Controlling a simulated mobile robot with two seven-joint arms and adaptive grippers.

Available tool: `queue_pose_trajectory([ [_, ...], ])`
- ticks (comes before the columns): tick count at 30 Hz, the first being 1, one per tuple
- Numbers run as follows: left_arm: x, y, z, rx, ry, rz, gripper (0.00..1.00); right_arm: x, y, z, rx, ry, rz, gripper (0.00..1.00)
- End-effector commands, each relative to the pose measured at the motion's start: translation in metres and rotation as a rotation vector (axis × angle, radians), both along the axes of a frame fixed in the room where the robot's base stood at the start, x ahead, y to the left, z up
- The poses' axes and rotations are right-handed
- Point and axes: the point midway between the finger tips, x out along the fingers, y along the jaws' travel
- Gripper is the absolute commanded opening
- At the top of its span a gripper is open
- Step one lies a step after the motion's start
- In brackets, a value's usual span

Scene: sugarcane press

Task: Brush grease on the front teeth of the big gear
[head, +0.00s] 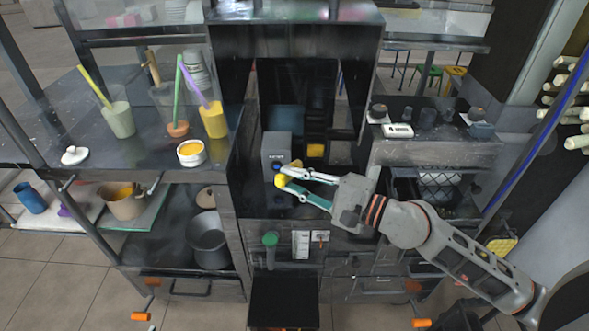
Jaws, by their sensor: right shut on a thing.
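My right gripper (290,180) reaches in from the right, in front of a small grey box with a blue spot (277,152) in the middle bay of the press stand. Its fingers are closed on a small yellow thing (281,180) at the tips; I cannot tell what it is. A white tub with yellow-orange contents (191,152), perhaps grease, stands on the left counter. Behind it are handled tools in cups: a yellow-green stick (95,87), a green one (178,90) and a purple one (194,86). I cannot make out the big gear. My left gripper is not in view.
The left counter (50,125) also holds a white lid (75,155). A metal pot (207,240) and a tan container (122,201) stand below. The right counter (435,150) carries several small items. A green knob (270,239) sits below the bay.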

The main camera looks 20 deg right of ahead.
Motion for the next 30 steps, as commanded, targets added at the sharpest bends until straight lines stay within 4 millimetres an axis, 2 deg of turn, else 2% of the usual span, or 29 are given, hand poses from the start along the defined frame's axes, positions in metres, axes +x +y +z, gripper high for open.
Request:
queue_pose_trajectory([
  [12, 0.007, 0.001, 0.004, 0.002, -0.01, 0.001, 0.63, -0.004, 0.001, 0.0, 0.0, 0.0, 0.0, 0.0],
  [23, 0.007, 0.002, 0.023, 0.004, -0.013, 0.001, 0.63, -0.029, 0.008, 0.002, 0.001, -0.001, 0.0, 0.0],
  [30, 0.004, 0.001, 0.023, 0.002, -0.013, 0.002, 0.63, -0.031, 0.009, 0.0, 0.001, -0.001, 0.0, 0.0],
])
